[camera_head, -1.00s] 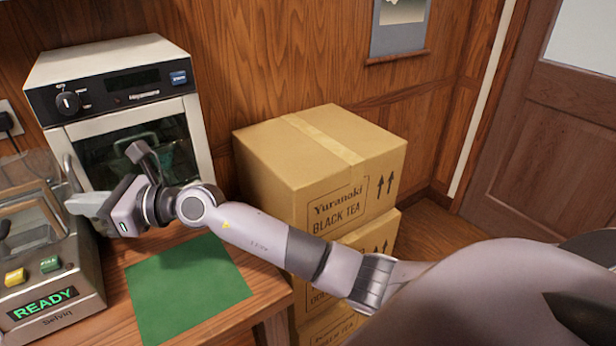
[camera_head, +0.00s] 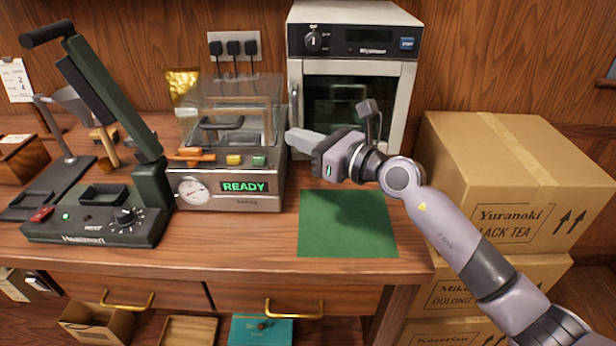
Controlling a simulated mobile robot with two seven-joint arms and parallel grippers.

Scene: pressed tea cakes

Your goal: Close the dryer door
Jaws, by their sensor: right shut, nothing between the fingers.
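The dryer (camera_head: 355,45) is a white, oven-like box with a dark front panel, a knob and a blue button, at the back right of the counter. Its door (camera_head: 395,112) has a pale frame and a dark window, and looks flush with the front. A handle runs along the door's left edge. My right gripper (camera_head: 292,139) is shut and empty in front of the door's lower left. It and my wrist hide part of the door's lower half. I cannot tell whether the gripper touches the door. My left gripper is not in view.
A vacuum sealer (camera_head: 240,199) reading READY stands left of the dryer, close to my right gripper. A dark press (camera_head: 95,220) is further left. A green mat (camera_head: 345,232) lies bare in front of the dryer. Stacked cartons (camera_head: 515,165) stand right of the counter.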

